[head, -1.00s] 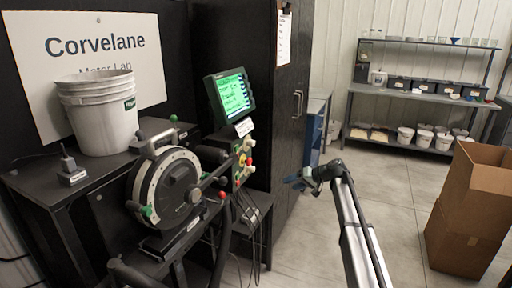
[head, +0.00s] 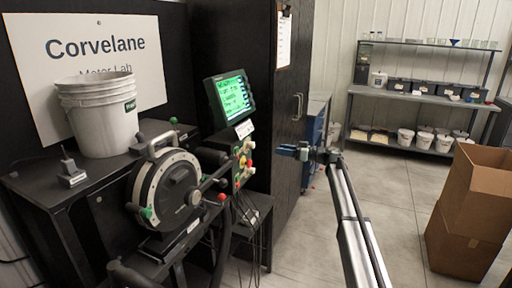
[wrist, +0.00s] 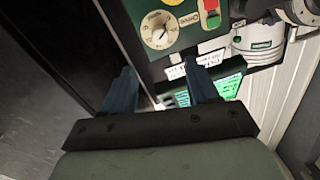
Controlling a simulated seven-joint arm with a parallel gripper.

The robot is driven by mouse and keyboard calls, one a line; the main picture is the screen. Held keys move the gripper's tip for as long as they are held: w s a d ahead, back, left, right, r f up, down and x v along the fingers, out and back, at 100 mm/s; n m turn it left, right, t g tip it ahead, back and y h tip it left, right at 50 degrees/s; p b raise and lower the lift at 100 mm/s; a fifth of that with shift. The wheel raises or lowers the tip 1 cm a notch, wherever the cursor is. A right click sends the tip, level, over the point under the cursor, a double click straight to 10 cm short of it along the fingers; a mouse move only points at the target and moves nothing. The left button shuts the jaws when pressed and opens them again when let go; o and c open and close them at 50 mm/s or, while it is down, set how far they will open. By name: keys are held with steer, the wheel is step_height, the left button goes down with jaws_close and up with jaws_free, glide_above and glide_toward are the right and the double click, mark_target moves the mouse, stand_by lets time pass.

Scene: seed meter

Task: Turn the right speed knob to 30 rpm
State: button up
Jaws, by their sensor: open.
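The control panel (head: 243,162) with its knobs and buttons is below the green screen in the head view. In the wrist view, a pale round dial knob (wrist: 160,30) with markings sits on the green panel face (wrist: 188,40). Its setting is too small to read, and I cannot tell whether it is the right speed knob. Another knob (wrist: 172,2) is cut off by the top edge. My gripper (head: 281,150) is right of the panel in the head view, apart from it. Its two blue fingers (wrist: 162,82) are spread and empty in the wrist view, below the dial.
The green display screen (head: 230,97) juts out above the panel; it also shows behind a finger in the wrist view (wrist: 222,90). A tall black cabinet (head: 262,80) stands behind.

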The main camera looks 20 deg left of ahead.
mark_target(254, 145)
steer(key=a, duration=0.8)
steer(key=s+a, duration=0.1)
steer(key=a, duration=0.3)
steer(key=shift+a, duration=0.35)
steer(key=c, duration=1)
